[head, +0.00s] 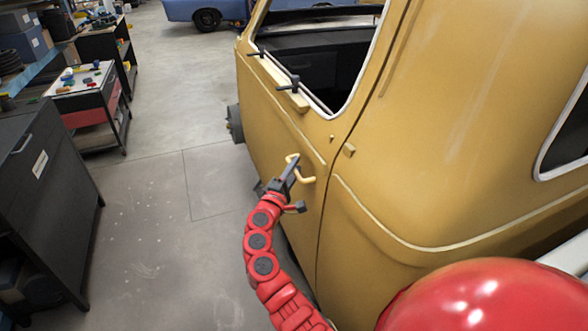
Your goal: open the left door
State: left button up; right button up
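The left door (285,135) is a yellow panel on the side of a yellow car shell (430,150). It looks closed, with its rear edge along the dark seam. Its handle (308,180) is a pale yellow bar near that edge, below the window opening. My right gripper (291,171), on a red jointed arm from the bottom, is at the handle. Its dark fingers cross in front of the bar and hide its middle. Whether they are closed around the bar cannot be told. My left gripper is not in view.
Dark clamps (294,84) sit on the door's window sill. A dark cabinet (40,190) stands at the left, with a cart of tools (85,80) behind it. Grey floor (165,220) is clear between cabinet and door. A blue vehicle (205,10) stands far back.

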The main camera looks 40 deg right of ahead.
grip_shut()
dwell(1.1)
